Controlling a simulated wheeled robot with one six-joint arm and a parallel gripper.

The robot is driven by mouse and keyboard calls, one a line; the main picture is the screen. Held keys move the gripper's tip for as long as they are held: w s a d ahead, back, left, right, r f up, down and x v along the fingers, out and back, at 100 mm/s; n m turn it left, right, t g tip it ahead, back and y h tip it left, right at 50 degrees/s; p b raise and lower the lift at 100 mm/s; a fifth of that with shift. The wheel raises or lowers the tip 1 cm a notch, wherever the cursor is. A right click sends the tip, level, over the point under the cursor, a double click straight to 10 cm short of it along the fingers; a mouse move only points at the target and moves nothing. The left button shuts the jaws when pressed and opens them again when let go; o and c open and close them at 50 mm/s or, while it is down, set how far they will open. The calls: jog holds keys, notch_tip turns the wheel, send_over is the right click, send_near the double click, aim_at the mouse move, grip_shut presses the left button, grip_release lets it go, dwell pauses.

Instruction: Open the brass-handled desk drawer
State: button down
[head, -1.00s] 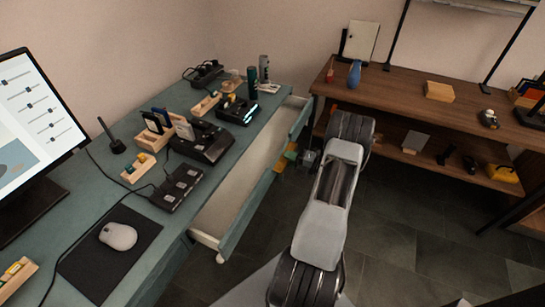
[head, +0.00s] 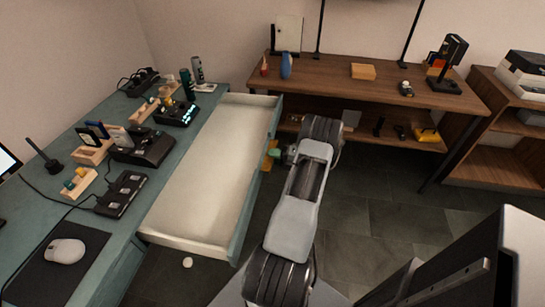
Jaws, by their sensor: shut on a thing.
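The desk drawer (head: 205,185) is pulled well out of the teal desk (head: 128,225). Its pale, bare inside shows, and I see nothing in it. The teal drawer front (head: 243,214) faces right. My gripper (head: 272,154) is at the middle of the drawer front's outer side, shut on the brass handle (head: 267,163). The handle is mostly hidden by the gripper, with only a yellowish bit showing. My arm reaches up to it from the bottom of the head view.
On the desk are a mouse (head: 65,251) on a dark mat, a black dock (head: 143,146) and several small items. A wooden workbench (head: 340,78) stands behind. A small white ball (head: 187,262) is below the drawer. Dark tiled floor (head: 390,215) is open to the right.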

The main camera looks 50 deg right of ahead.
jog(key=shift+a+f, duration=0.2)
jog(key=shift+f, duration=0.1)
jog(key=c, duration=1.2)
grip_release()
jog(key=shift+w, duration=0.15)
jog(key=shift+o, duration=1)
jog(key=shift+d+r, duration=0.1)
jog(key=v, duration=1.4)
jog(key=shift+w, duration=0.1)
